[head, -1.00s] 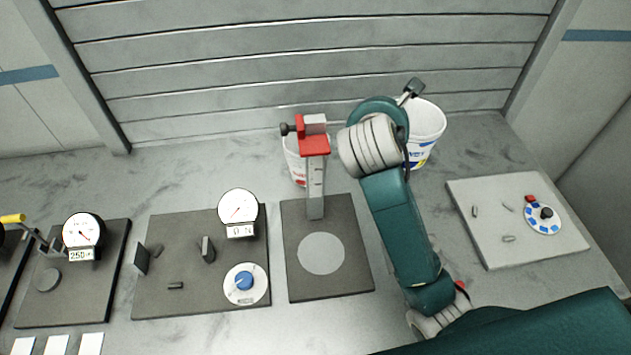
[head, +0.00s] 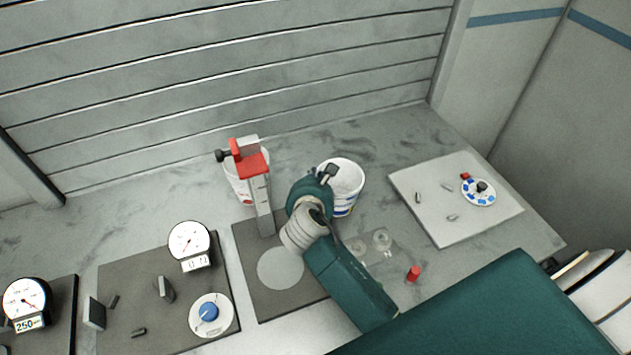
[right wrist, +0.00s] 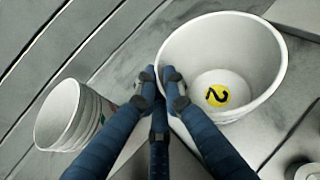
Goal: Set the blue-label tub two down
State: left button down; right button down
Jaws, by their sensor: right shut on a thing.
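The blue-label tub two (head: 346,186) is a white open tub with a blue label, right of the post stand in the head view. In the right wrist view this tub (right wrist: 262,62) shows a yellow round mark with a "2" on its inside bottom. My right gripper (right wrist: 162,82) is shut on its near rim; in the head view the gripper (head: 327,172) is partly hidden by my arm. The tub looks upright; I cannot tell whether its base touches the counter. My left gripper is not in view.
A red-label tub (head: 236,186) stands behind the red-topped post (head: 262,208). A small plate with round discs (head: 382,241) and a red cylinder (head: 414,273) lie right of my arm. A pale panel with a dial (head: 430,205) is at right. Gauge boards are at left.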

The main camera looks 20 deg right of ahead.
notch_tip(320, 180, down, 2)
jog(key=shift+f, duration=0.15)
jog(key=c, duration=1.8)
grip_release()
jog(key=shift+c, duration=0.2)
jog(key=shift+s, duration=0.1)
